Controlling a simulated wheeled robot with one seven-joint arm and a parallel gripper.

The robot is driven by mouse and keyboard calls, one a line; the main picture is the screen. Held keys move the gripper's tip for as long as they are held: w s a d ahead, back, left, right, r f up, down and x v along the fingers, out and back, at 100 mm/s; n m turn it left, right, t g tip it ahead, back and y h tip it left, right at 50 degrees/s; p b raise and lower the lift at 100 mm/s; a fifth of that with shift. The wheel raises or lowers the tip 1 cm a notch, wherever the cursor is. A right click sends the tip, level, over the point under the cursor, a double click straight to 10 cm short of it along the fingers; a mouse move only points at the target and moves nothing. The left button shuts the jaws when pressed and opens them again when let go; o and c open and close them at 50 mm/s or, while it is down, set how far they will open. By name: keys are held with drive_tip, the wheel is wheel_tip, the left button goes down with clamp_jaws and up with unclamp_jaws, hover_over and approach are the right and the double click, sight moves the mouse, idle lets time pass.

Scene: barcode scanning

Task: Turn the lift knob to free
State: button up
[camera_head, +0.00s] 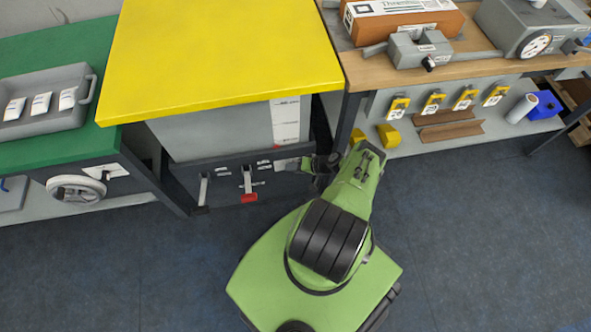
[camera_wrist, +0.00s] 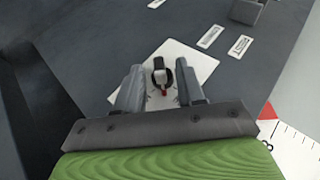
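The lift knob (camera_wrist: 158,76) is a small dark knob with a red mark, on a white label plate (camera_wrist: 188,58) in the wrist view. In the head view the plate's edge (camera_head: 285,164) shows on the dark front panel, but the knob is hidden or too small to tell. My gripper (camera_wrist: 161,84) is open, with one finger on each side of the knob. Gaps show between the fingers and the knob, and I cannot tell how deep the knob sits between them. My gripper (camera_head: 318,167) also shows at the panel's right end.
The panel (camera_head: 225,185) carries levers, one with a red end (camera_head: 249,198), left of my gripper. Above is a yellow table top (camera_head: 220,50). A wooden bench (camera_head: 470,68) stands right, and a green bench (camera_head: 60,145) with a handwheel (camera_head: 76,189) left. The floor in front is clear.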

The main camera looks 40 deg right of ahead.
clamp_jaws()
drive_tip(key=p, duration=0.1)
drive_tip(key=h+p, duration=0.1)
drive_tip(key=shift+w+a+r+g+p, duration=0.1)
drive_tip(key=shift+a+r+g+p, duration=0.1)
drive_tip(key=shift+r+g+p, duration=0.15)
drive_tip(key=p, duration=0.1)
drive_tip(key=n+g+h+p, duration=0.1)
drive_tip(key=shift+w+a+r+g+h+p, duration=0.15)
drive_tip(key=shift+g+h+p, duration=0.15)
drive_tip(key=shift+p, duration=0.1)
drive_tip(key=shift+w+a+g+h+p, duration=0.15)
drive_tip(key=shift+g+h+p, duration=0.5)
drive_tip(key=shift+h, duration=0.25)
drive_tip(key=shift+w+a+n+g+h, duration=0.15)
drive_tip(key=shift+n+g+h, duration=0.45)
drive_tip(key=shift+h, duration=0.6)
unclamp_jaws()
